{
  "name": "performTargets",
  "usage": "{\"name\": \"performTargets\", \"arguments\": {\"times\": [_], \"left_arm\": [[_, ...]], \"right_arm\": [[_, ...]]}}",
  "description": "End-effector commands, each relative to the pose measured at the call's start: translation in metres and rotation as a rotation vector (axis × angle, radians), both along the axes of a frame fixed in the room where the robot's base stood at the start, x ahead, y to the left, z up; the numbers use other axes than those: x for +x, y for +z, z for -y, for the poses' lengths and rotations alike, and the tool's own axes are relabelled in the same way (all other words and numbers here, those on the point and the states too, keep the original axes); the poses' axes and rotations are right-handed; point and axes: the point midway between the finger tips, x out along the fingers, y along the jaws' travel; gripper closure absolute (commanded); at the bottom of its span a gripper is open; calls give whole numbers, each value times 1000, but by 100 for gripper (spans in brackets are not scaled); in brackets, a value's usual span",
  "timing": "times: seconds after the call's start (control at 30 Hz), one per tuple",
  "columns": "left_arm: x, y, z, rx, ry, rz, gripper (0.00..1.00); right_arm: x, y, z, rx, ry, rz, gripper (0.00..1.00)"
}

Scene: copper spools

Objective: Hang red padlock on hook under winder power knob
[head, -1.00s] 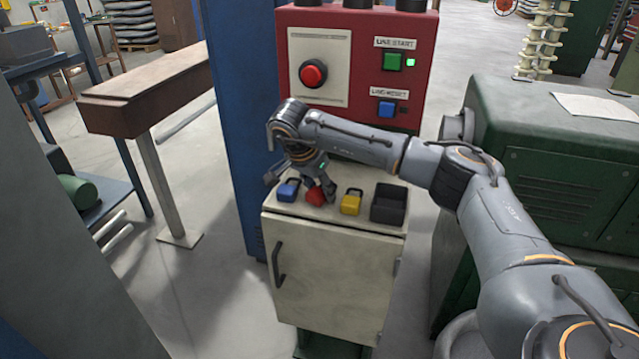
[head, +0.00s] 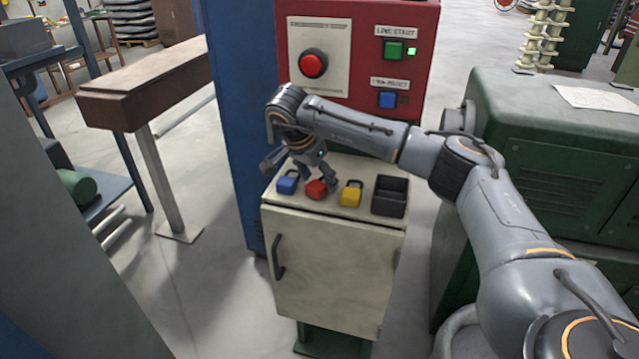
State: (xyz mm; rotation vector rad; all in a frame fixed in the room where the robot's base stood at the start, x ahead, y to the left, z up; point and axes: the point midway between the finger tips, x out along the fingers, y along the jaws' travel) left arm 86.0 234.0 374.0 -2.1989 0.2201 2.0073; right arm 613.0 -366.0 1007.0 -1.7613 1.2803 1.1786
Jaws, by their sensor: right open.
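The red padlock (head: 316,189) lies on top of the cream cabinet (head: 325,262), between a blue padlock (head: 287,183) and a yellow padlock (head: 350,194). My right gripper (head: 302,177) is open and reaches down over the cabinet top, with its fingers spread close around the blue and red padlocks. One finger is right by the red padlock and partly hides it; I cannot tell whether they touch. The winder power knob and its hook cannot be made out in this view. My left gripper is not in view.
A black open bin (head: 389,197) stands on the cabinet's right end. Behind is a red control panel (head: 362,93) with a red button and green and blue buttons. A green machine (head: 560,160) stands to the right, a blue column (head: 236,110) to the left.

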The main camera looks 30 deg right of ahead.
Motion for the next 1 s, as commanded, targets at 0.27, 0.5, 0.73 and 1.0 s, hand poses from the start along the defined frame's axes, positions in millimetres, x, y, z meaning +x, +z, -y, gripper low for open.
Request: {"name": "performTargets", "arguments": {"times": [0.27,0.5,0.73,1.0], "left_arm": [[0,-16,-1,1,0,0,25],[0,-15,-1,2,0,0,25],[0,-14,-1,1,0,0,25],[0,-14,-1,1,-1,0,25]], "right_arm": [[-5,59,-31,1,2,6,36],[-10,101,-46,-1,1,3,36],[-13,111,-51,0,0,0,36],[-12,102,-62,27,17,-4,36]]}}
